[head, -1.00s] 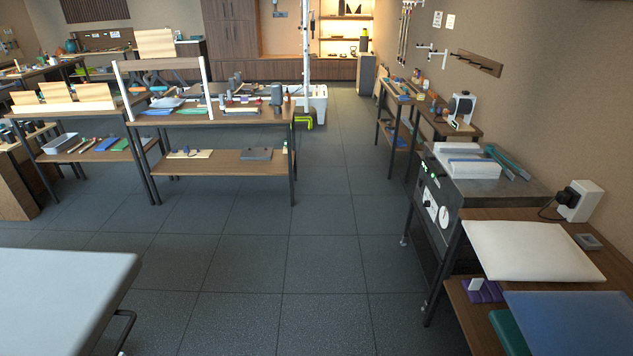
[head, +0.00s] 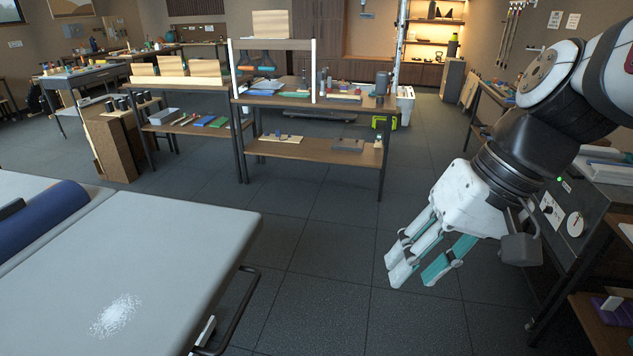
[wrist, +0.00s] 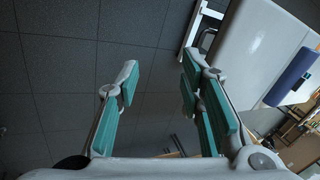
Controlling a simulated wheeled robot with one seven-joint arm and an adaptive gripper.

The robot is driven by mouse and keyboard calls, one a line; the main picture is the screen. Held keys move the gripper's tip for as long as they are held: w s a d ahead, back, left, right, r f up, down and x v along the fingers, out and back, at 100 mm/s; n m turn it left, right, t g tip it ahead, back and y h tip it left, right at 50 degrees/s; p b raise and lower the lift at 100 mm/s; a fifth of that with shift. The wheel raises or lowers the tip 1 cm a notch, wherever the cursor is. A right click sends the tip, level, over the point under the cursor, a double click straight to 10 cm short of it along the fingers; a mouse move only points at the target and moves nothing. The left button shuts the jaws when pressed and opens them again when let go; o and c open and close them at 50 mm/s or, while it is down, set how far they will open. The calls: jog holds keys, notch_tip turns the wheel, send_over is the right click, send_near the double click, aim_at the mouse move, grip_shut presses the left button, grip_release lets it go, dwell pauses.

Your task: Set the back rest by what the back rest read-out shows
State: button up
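A light grey padded table (head: 170,250) fills the lower left of the head view. A seam splits its top into sections, which look flat. I cannot tell which section is the back rest. I see no back rest read-out. A dark tubular bar (head: 240,310) runs along the table's right side. My gripper (head: 418,272) hangs over the floor to the right of the table, apart from it. In the wrist view its teal-padded fingers (wrist: 160,82) are spread with nothing between them, and the padded table (wrist: 250,50) shows at the upper right.
A blue bolster (head: 45,222) lies on the table, with a white speckled patch (head: 117,315) nearer me. A shelf bench (head: 300,150) stands beyond. A dark cabinet with a dial (head: 574,224) stands at right. The floor (head: 335,240) between is clear.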

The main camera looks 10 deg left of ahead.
jog(key=w+a+f+g+y+b, duration=0.1)
jog(key=w+a+f+y+b, duration=0.1)
jog(key=w+a+f+b, duration=0.4)
jog(key=w+a+f+n+g+y+b, duration=0.1)
jog(key=w+a+f+g+y+b, duration=0.15)
jog(key=f, duration=0.45)
jog(key=w+a+f+g+y+b, duration=0.1)
jog(key=w+a+f+b, duration=0.35)
jog(key=f, duration=0.25)
jog(key=y+b, duration=0.5)
jog(key=b, duration=0.6)
send_near(245, 307)
jog(key=shift+g, duration=0.45)
jog(key=b+x, duration=0.1)
jog(key=x, duration=0.4)
jog(key=b+x, duration=0.2)
jog(key=x, duration=0.3)
jog(key=shift+w+a+f, duration=0.1)
jog(key=shift+a+f, duration=0.2)
jog(key=shift+a, duration=0.1)
grip_shut()
